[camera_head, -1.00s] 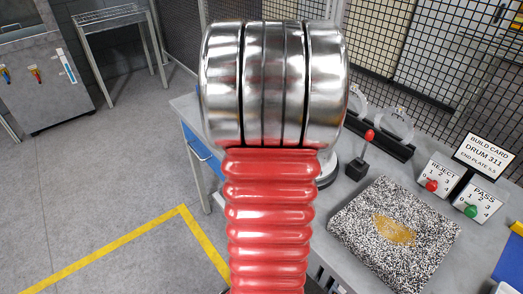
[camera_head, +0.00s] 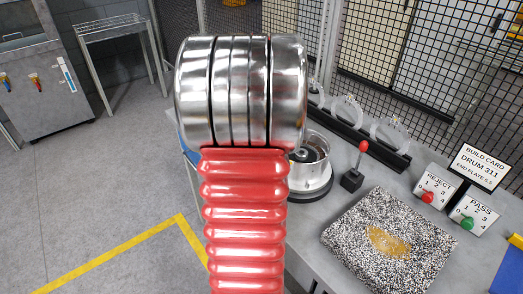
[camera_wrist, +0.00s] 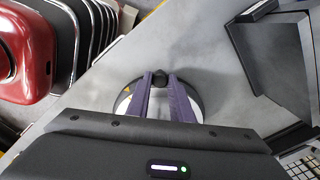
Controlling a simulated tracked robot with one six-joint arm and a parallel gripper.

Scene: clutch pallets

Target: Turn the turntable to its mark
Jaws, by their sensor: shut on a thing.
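The turntable (camera_head: 318,178) is a round silver drum on a dark and pale base, standing on the grey bench in the head view. My arm hides its left part there. In the wrist view it shows as a round disc (camera_wrist: 196,92) under my gripper, with a small yellow patch on its left rim. My gripper (camera_wrist: 160,80) has its two purple fingers shut on a small dark knob (camera_wrist: 159,77) over the turntable. The fingertips are hidden in the head view. I cannot tell how the turntable lies against its mark.
A lever with a red knob (camera_head: 363,146) stands right of the turntable. A rack of clear rings (camera_head: 345,112) is behind it. A speckled slab (camera_head: 390,245), reject box (camera_head: 433,188), pass box (camera_head: 478,212) and build card (camera_head: 483,162) occupy the bench's right side.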

